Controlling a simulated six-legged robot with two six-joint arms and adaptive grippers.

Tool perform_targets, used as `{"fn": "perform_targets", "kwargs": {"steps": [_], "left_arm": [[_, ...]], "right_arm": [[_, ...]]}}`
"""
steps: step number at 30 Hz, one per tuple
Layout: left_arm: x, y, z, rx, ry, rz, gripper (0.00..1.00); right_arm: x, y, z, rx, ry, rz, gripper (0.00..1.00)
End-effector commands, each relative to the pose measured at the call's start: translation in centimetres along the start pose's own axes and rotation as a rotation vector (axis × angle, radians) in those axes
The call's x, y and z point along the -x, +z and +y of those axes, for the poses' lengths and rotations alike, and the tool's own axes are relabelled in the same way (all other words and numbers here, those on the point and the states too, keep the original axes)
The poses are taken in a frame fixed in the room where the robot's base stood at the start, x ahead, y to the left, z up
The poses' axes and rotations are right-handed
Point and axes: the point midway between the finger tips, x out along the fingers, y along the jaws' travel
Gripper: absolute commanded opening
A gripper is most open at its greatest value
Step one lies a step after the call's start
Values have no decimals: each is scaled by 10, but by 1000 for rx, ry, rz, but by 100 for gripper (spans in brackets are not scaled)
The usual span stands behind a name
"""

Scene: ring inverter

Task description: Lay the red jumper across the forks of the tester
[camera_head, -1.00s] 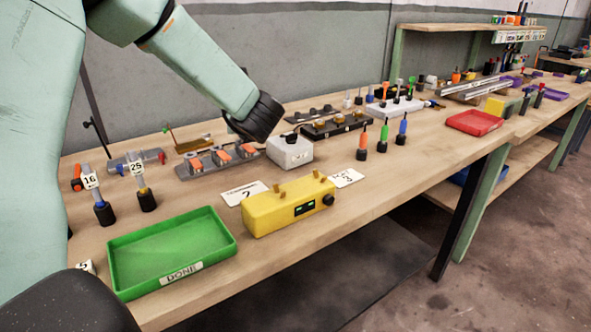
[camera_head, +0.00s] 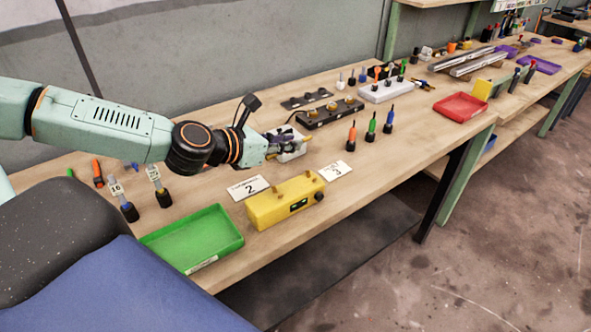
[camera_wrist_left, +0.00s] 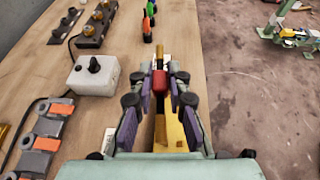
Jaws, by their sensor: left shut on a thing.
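The yellow tester (camera_head: 285,205) stands near the bench's front edge in the head view, with two small brass forks on top. My left gripper (camera_head: 284,146) is behind and above it in the head view, in front of the white box. In the left wrist view the left gripper (camera_wrist_left: 160,84) is shut on the red jumper (camera_wrist_left: 159,80), held between its fingertips. The yellow tester (camera_wrist_left: 172,133) shows below and between the fingers there, partly hidden by them. The jumper cannot be made out in the head view. My right gripper is not in view.
A green tray (camera_head: 195,238) lies left of the tester, with cards 2 (camera_head: 249,188) and 3 (camera_head: 335,171) behind it. Upright orange, green and blue tools (camera_head: 371,128) stand to the right. A white box with a black knob (camera_wrist_left: 94,76) stands beside the gripper in the wrist view.

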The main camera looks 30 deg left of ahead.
Motion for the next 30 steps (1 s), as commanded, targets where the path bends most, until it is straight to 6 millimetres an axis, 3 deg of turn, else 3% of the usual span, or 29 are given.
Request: {"fn": "perform_targets", "kwargs": {"steps": [2,7,21,30], "left_arm": [[7,12,-14,-10,-49,-7,0],[8,11,-24,-29,-81,-2,0],[-13,-40,-24,-32,-82,0,0],[-16,-48,-24,-32,-82,0,0]], "right_arm": [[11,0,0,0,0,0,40],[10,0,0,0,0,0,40],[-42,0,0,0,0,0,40],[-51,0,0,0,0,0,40]]}}
